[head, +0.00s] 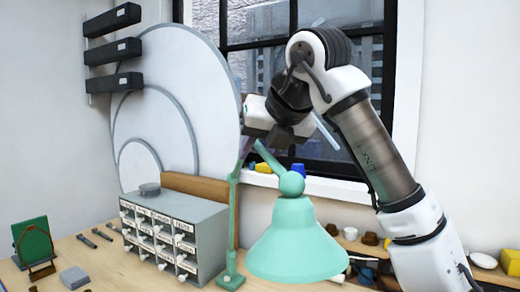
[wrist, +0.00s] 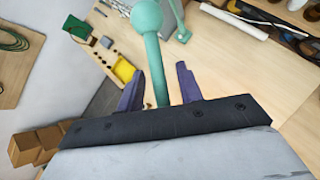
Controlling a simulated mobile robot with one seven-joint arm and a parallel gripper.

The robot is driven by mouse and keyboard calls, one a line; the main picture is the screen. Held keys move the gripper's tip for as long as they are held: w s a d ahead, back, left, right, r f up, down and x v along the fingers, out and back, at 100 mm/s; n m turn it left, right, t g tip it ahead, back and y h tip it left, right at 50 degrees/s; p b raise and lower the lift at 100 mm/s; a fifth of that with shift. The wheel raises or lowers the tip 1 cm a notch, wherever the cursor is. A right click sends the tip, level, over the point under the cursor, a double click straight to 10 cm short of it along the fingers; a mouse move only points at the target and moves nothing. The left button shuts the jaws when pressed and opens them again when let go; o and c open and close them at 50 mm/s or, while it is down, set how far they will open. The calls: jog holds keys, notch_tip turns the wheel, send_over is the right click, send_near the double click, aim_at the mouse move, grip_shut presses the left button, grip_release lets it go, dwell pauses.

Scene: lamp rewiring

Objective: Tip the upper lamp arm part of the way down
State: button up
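The teal desk lamp has a thin upright post (head: 232,225) on a small base (head: 230,281). Its upper arm (head: 268,158) slopes down to the right to a round joint (head: 291,184) above the cone shade (head: 297,245). My gripper (head: 250,148) is at the top of the lamp, near the upper end of that arm. In the wrist view my gripper (wrist: 158,80) is open, its purple fingers on either side of the teal arm (wrist: 154,58), with gaps visible. A round teal joint (wrist: 147,17) shows beyond. My gripper hides the lamp's elbow in the head view.
A grey drawer cabinet (head: 180,238) with a round tin (head: 149,189) on top stands left of the lamp. Large pale discs (head: 205,90) lean behind it. A window (head: 300,60) is behind my arm. Small parts lie on the bench (head: 110,270) and at the right.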

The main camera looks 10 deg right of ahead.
grip_shut()
notch_tip(320, 180, down, 8)
jog(key=s+t+b, duration=0.2)
jog(key=t+b, duration=0.1)
jog(key=b, duration=0.9)
jog(key=shift+s, duration=0.25)
jog(key=shift+d+r, duration=0.1)
grip_release()
jog(key=b+v, duration=0.1)
jog(key=v, duration=1.3)
jog(key=shift+b, duration=0.35)
